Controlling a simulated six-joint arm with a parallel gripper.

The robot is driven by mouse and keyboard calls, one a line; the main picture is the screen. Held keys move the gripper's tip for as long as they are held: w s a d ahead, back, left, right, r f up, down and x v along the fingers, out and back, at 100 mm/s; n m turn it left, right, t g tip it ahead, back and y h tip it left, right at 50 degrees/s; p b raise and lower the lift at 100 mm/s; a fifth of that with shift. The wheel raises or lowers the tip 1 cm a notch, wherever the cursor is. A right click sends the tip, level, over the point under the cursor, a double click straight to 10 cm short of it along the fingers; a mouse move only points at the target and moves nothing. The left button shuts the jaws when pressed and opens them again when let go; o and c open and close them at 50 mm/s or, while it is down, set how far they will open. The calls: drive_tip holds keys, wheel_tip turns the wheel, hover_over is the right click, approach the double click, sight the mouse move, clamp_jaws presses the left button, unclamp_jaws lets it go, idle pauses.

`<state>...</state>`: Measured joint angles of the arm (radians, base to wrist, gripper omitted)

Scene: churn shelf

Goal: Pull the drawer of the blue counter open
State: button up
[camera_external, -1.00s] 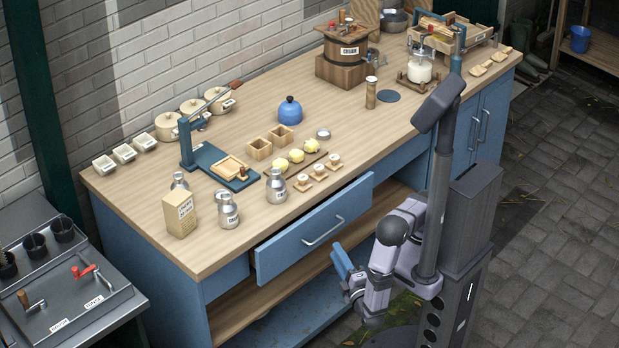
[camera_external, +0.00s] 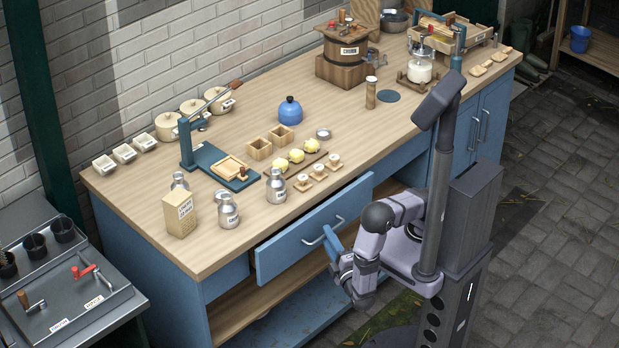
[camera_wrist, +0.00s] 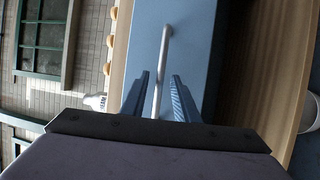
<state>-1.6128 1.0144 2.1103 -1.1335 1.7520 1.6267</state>
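The blue counter (camera_external: 170,287) has a wooden top, and its blue drawer (camera_external: 283,252) stands slightly out from the front. The drawer's metal bar handle (camera_external: 311,241) runs along its front face. In the wrist view, the handle (camera_wrist: 164,50) passes between the two blue fingers of my gripper (camera_wrist: 160,92). The fingers are apart, with a gap on each side of the bar. The drawer front (camera_wrist: 190,25) fills the middle behind them.
Metal cans (camera_external: 228,212), a carton (camera_external: 180,214) and small wooden pieces stand on the counter top near the drawer. An open shelf (camera_external: 240,312) lies below the drawer. The paved floor before the counter is clear to the right.

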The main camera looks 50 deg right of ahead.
drive_tip(key=shift+c, duration=0.7)
clamp_jaws()
drive_tip(key=shift+s, duration=0.15)
drive_tip(key=s, duration=0.8)
drive_tip(key=shift+s, duration=0.2)
drive_tip(key=shift+o, duration=0.7)
unclamp_jaws()
